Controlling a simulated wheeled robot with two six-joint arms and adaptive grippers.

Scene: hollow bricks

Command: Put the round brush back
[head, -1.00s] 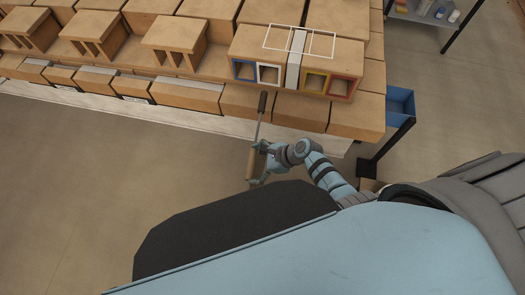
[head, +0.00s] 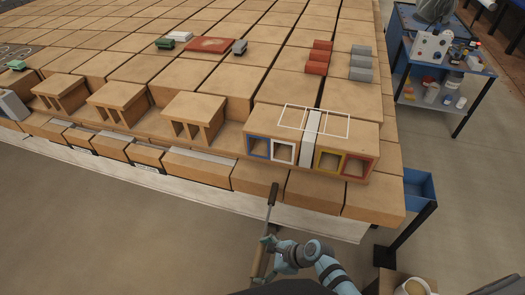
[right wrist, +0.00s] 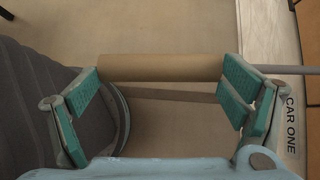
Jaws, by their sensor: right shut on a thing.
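The round brush has a dark cylindrical head (head: 273,188), a thin rod and a tan handle (head: 258,262). My right gripper (head: 265,258) is shut on the tan handle, which also shows between the green finger pads in the right wrist view (right wrist: 160,67). The rod leaves the handle to the right there; the brush head is outside that view. In the head view the brush points up toward the front edge of the brick rows, its head below the blue-rimmed opening (head: 258,148) of a hollow brick. My left gripper is not in view.
A blue open bin (head: 421,188) on a dark post stands off the right corner. White-, yellow- and red-rimmed openings sit beside the blue one. A blue tool cart (head: 440,75) stands at back right. A cup (head: 413,286) is at lower right. Floor at lower left is clear.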

